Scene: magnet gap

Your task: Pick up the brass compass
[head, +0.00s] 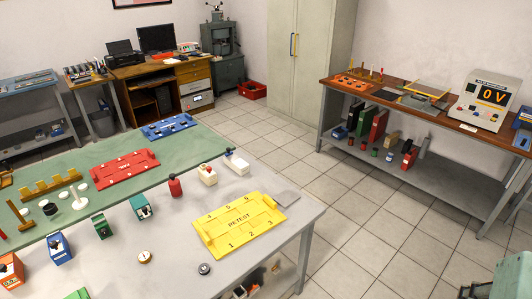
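A small round brass-coloured piece with a pale face (144,257), which looks like the brass compass, lies on the light grey front part of the near table (172,283). It is too small to make out any needle or markings. Nothing covers it, and there is bare tabletop around it. A dark grey round piece (204,268) lies to its right, apart from it. I cannot make out my gripper in the head view.
A yellow RETEST tray (240,226) lies right of the compass. Behind it stand small teal (141,208), green (101,227) and blue (60,247) blocks and a red bottle-like piece (175,187). A bench with a meter (487,100) stands at right. Tiled floor (370,215) lies open between.

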